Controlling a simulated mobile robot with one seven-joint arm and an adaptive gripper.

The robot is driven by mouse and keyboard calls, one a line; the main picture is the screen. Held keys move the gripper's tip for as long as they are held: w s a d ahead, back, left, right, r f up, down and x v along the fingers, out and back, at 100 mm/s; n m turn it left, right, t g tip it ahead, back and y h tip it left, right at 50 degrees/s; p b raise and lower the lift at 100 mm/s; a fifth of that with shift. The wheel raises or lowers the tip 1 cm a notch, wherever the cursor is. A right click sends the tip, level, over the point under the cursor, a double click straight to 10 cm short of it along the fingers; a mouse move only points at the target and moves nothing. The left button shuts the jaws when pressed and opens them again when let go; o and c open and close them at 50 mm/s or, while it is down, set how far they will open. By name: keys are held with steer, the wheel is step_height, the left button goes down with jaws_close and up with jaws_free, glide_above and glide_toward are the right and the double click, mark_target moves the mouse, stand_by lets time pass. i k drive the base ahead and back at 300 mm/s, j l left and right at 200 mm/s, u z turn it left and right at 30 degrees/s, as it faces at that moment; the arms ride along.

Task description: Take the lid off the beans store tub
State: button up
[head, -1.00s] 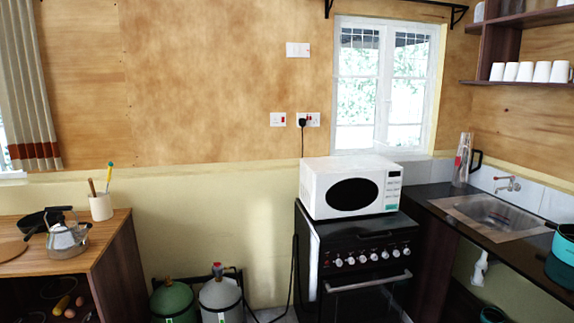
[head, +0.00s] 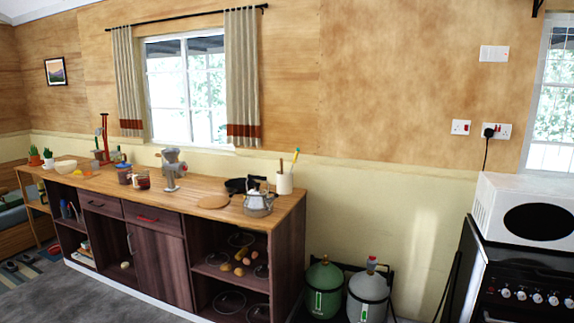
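I cannot pick out the beans store tub for certain. Two small containers stand on the wooden counter (head: 107,185) at left: a dark-topped tub (head: 124,174) and a reddish-brown jar (head: 142,181) beside it. They are too small to read any label or tell how their lids sit. My gripper is not in view.
A metal grinder (head: 172,169), round board (head: 213,202), kettle (head: 258,203) and utensil pot (head: 284,183) stand on the counter. Two gas cylinders (head: 323,286) are right of it, then the stove (head: 520,285) with a microwave (head: 530,215). Grey floor (head: 100,303) lies open at front left.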

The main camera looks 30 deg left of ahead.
mark_target(124, 175)
steer(key=u, duration=2.2)
steer(key=i+j+u, duration=0.1)
steer(key=i+u, duration=0.25)
steer(key=i, duration=4.35)
steer(key=i+j+z, duration=0.25)
steer(key=i, duration=0.25)
steer(key=i+j+z, duration=0.25)
steer(key=i, duration=0.25)
